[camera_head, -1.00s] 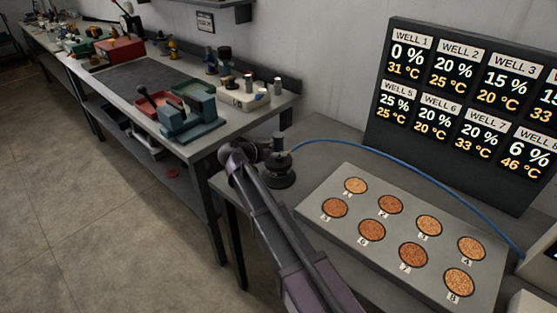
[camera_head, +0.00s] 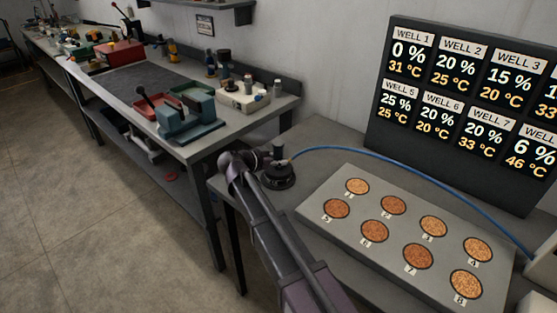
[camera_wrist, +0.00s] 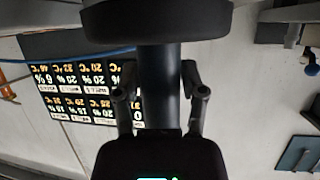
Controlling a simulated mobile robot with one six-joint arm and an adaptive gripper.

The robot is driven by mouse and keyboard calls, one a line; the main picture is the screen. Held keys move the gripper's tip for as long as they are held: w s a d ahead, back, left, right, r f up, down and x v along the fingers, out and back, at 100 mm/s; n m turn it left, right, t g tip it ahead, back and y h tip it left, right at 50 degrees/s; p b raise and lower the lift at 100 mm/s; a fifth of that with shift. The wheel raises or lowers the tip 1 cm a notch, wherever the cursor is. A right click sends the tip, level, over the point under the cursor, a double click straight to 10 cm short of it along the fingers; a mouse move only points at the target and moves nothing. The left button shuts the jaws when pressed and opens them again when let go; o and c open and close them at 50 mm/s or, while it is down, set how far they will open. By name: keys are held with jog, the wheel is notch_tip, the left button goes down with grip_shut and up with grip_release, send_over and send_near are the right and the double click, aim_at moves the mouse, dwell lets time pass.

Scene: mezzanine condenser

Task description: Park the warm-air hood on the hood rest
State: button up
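The warm-air hood (camera_head: 278,168) is a dark round piece with an upright stem, at the left end of the near bench, with a blue hose running from it. In the wrist view its dark disc (camera_wrist: 160,18) fills the top and its stem (camera_wrist: 160,85) runs down the middle. My gripper (camera_wrist: 160,75) has one finger on each side of the stem, close against it. In the head view my arm's end is beside the hood and my fingers cannot be made out. A dark base (camera_head: 279,182), perhaps the hood rest, shows under the hood; whether they touch is unclear.
A grey plate (camera_head: 330,187) with several numbered wells of grains lies right of the hood. A readout board (camera_head: 455,110) stands behind it. The blue hose (camera_head: 400,164) arcs over the bench. A cluttered workbench (camera_head: 225,140) runs off to the left.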

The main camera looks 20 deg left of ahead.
aim_at(412, 246)
jog(key=shift+o, duration=0.8)
jog(key=shift+r, duration=0.15)
jog(key=shift+s+r, duration=0.1)
jog(key=p+v, duration=0.4)
jog(key=v, duration=0.8)
jog(key=shift+p, duration=0.4)
